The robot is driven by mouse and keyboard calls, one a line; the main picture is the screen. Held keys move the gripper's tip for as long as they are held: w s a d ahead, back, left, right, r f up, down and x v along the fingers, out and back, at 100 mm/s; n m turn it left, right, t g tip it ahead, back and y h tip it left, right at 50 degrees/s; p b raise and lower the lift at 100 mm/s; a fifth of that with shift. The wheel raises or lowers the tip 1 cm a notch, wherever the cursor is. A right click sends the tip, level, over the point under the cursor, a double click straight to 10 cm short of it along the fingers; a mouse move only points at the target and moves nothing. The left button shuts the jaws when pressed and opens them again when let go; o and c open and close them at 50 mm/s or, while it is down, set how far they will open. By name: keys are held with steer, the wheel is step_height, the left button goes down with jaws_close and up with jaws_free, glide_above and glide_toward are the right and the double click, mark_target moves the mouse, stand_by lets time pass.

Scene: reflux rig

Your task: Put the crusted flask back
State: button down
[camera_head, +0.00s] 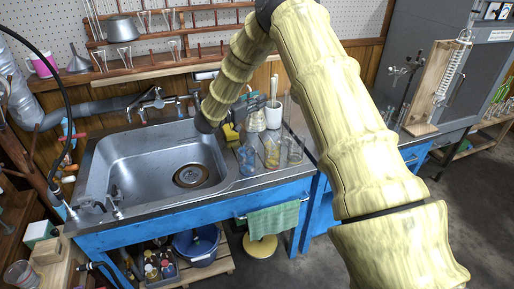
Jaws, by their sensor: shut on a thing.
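My gripper (242,117) is small and partly hidden behind my arm's wrist, at the back right corner of the sink. It is shut on a cloudy, whitish conical flask (256,121), which looks like the crusted flask. I cannot tell whether its base touches the counter. In front of it on the counter stand a bluish glass vessel (247,158), a glass vessel with orange-yellow contents or marks (271,154) and a clear glass vessel (295,151).
The steel sink (140,165) lies left of my gripper, below a tap (155,97). A white mortar with a pestle (273,116) stands right beside the held flask. A wooden rack (150,66) with glassware hangs behind. My arm crosses the right side.

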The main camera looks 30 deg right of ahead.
mark_target(252, 124)
steer(key=shift+f+p, duration=0.5)
steer(key=shift+f, duration=4.45)
steer(key=c, duration=1.1)
jaws_free()
steer(key=a, duration=0.4)
steer(key=s+a+b, duration=0.1)
steer(key=a, duration=0.3)
steer(key=s+a, duration=0.1)
steer(key=a, duration=0.2)
steer(key=shift+a+b, duration=0.3)
steer(key=shift+a, duration=0.1)
